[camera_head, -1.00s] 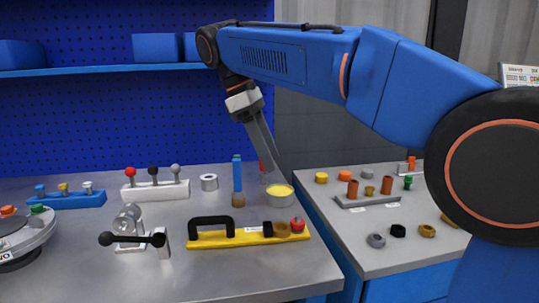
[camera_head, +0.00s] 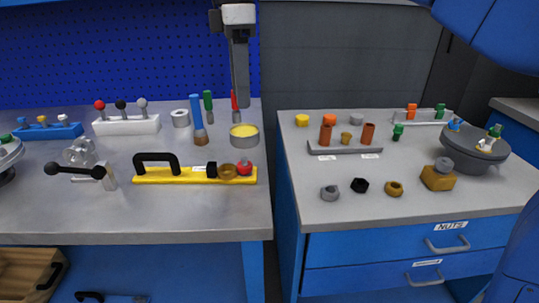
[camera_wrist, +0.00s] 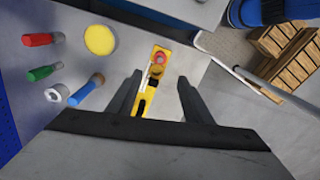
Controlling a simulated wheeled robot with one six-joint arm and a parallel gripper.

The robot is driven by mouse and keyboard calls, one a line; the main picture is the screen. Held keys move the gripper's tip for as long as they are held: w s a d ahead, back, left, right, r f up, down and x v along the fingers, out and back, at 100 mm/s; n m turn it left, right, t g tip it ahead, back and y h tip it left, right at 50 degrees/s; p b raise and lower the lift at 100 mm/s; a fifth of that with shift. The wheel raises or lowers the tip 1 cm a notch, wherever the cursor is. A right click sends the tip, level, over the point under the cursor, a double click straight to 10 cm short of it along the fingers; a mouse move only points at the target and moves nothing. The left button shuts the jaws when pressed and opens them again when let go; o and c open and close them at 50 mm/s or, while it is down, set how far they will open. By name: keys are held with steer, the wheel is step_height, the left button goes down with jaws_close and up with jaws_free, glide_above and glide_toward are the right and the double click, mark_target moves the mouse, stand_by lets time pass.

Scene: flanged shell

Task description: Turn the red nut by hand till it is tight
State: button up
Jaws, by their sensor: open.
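The red nut (camera_head: 244,168) sits at the right end of a yellow fixture (camera_head: 190,177) lying on the left grey bench, beside a brass-coloured ring (camera_head: 227,171). A black handle (camera_head: 156,161) is on the fixture's left part. In the wrist view the red nut (camera_wrist: 160,57) lies beyond the fingertips, roughly centred between them. My gripper (camera_head: 241,104) points down above the bench, clear of the nut. In the wrist view its two fingers (camera_wrist: 160,76) are spread apart with nothing between them that they touch.
Close to the fixture stand a tin with a yellow top (camera_head: 244,137), a blue-handled brush (camera_head: 197,118) and green- and red-handled tools. A second bench (camera_head: 350,220) at the right holds several nuts, separated by a gap.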

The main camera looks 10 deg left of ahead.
mark_target(246, 164)
step_height(246, 164, down, 17)
steer(key=shift+d+f, duration=0.15)
stand_by(0.6)
steer(key=c, duration=1.1)
